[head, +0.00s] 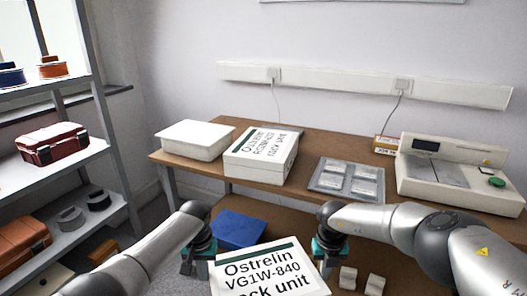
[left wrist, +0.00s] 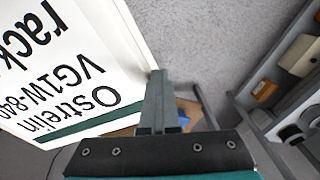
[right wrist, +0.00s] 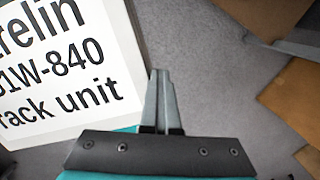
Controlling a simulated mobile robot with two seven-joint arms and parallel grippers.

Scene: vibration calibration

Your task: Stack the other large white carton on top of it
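A large white carton (head: 268,272) labelled Ostrelin VG1W-840 rack unit is low in front of me, between my two grippers; its near part is cut off by the head view's lower edge. Its label also shows in the left wrist view (left wrist: 62,62) and right wrist view (right wrist: 62,75). My left gripper (left wrist: 157,100) is shut, its fingers at one side of this carton. My right gripper (right wrist: 160,100) is shut at the opposite side. Whether the fingertips touch is hard to tell. Another large white carton (head: 262,157), with a green-striped label, sits on the table.
The wooden table (head: 305,148) also holds a plain white box (head: 195,140) left of the carton, a grey tray (head: 346,180) and a white device (head: 455,175). A blue box (head: 238,230) lies below. A grey shelf unit (head: 75,160) stands left.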

